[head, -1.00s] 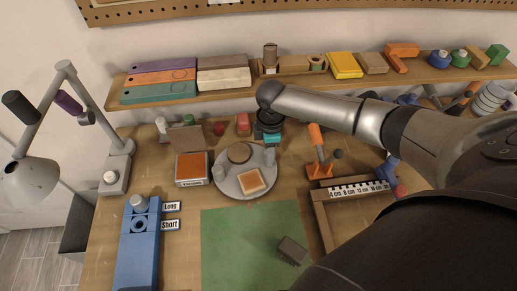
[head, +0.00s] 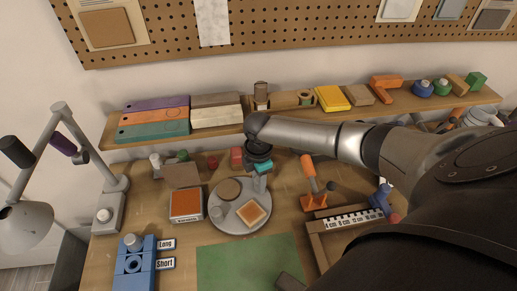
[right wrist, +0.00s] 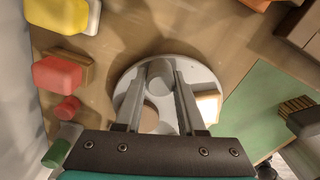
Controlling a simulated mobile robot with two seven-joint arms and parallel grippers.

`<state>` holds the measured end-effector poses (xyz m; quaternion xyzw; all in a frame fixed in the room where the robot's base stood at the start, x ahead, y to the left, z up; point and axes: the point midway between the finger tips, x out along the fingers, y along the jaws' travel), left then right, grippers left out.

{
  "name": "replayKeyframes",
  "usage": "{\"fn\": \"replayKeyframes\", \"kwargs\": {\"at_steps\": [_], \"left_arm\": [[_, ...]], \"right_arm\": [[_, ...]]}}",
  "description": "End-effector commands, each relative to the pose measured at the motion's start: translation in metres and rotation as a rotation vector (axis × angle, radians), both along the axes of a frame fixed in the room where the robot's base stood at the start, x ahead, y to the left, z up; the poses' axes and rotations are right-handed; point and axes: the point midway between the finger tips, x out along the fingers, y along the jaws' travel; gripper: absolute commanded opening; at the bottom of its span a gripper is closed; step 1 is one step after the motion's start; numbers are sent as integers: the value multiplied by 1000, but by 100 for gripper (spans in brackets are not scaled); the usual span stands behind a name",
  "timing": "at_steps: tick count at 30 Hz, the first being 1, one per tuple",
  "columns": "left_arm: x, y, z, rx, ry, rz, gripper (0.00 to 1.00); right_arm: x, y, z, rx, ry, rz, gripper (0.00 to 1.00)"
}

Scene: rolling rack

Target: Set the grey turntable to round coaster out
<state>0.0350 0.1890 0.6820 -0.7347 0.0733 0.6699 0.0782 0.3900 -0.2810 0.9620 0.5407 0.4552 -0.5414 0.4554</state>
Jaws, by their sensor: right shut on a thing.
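The grey turntable (head: 238,226) is a round disc on the bench, left of centre in the head view; it also shows in the right wrist view (right wrist: 205,75). A round brown coaster (head: 229,189) lies toward its back left. A square, pale-centred coaster (head: 253,212) lies toward its front right. One short grey post (head: 217,213) stands at its left. My right gripper (head: 259,172) is at the back right edge, shut on another grey post (right wrist: 160,75). In the wrist view the fingers partly hide the round coaster (right wrist: 150,117). My left gripper is out of view.
An orange-topped box (head: 186,204) stands close left of the turntable. An orange clamp-like tool (head: 310,178) and a wooden frame (head: 318,245) with a ruler are to the right. A green mat (head: 245,265) lies in front. A loaded shelf (head: 220,130) runs behind.

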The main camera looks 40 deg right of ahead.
Motion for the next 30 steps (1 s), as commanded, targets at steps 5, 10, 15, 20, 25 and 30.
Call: {"fn": "replayKeyframes", "kwargs": {"at_steps": [5, 10, 15, 20, 25, 30], "left_arm": [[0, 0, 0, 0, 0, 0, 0], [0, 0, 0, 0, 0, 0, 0], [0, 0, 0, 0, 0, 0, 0], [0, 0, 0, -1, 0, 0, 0], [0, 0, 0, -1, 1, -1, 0], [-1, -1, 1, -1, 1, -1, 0]], "right_arm": [[1, 2, 1, 6, -3, 4, 0], [1, 2, 1, 6, -3, 3, 0], [1, 2, 1, 5, -3, 3, 52], [1, 1, 0, 3, -1, 3, 69], [0, 1, 0, 2, -1, 2, 69], [1, 0, 6, 1, -1, 2, 69]]}}
